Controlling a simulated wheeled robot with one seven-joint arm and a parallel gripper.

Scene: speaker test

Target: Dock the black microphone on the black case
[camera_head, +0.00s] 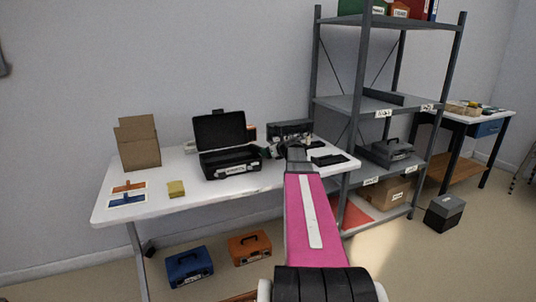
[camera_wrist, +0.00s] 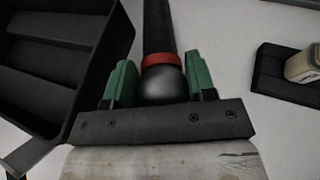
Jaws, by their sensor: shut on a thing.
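The black microphone (camera_wrist: 162,82) is between the green fingers of my gripper (camera_wrist: 161,77) in the wrist view. It has a dark round head, a red ring and a black handle pointing away from the palm. My gripper is shut on it near the head. The black case (camera_head: 228,163) stands open on the white table in the head view, its lid raised at the back and a pale label on its front. In the wrist view an open black box, which looks like this case (camera_wrist: 45,92), lies left of my gripper. In the head view my arm largely hides the gripper.
The white table (camera_head: 150,203) also bears a cardboard box (camera_head: 138,146), a yellow sponge (camera_head: 176,189) and colored cards (camera_head: 128,194). Dark equipment (camera_head: 289,128) stands behind my arm. A grey metal shelf (camera_head: 362,103) rises close on the right.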

